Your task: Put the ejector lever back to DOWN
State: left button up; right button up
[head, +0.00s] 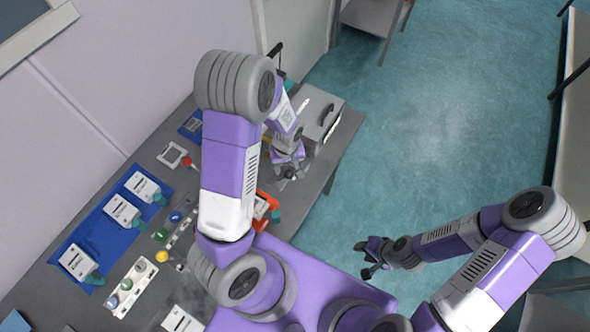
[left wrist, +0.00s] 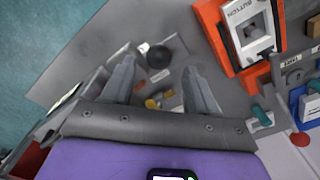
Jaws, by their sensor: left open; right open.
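In the left wrist view a round black knob (left wrist: 158,56) shows beyond and between my left gripper's fingers, above a small light plate. It may be the ejector lever's end; its shaft and whether it is up or down cannot be made out. My left gripper (left wrist: 160,84) is open and empty, its two fingers apart. In the head view my left gripper (head: 288,176) is near the table's right edge, just in front of a grey machine (head: 318,118) partly hidden by my arm. My right gripper (head: 368,258) is open and empty over the floor, away from the table.
The floor right of the table is clear.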

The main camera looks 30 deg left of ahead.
aim_at(289, 171)
pick_arm(q)
jog(key=shift+f, duration=2.6)
jog(key=shift+d, duration=0.1)
grip_shut()
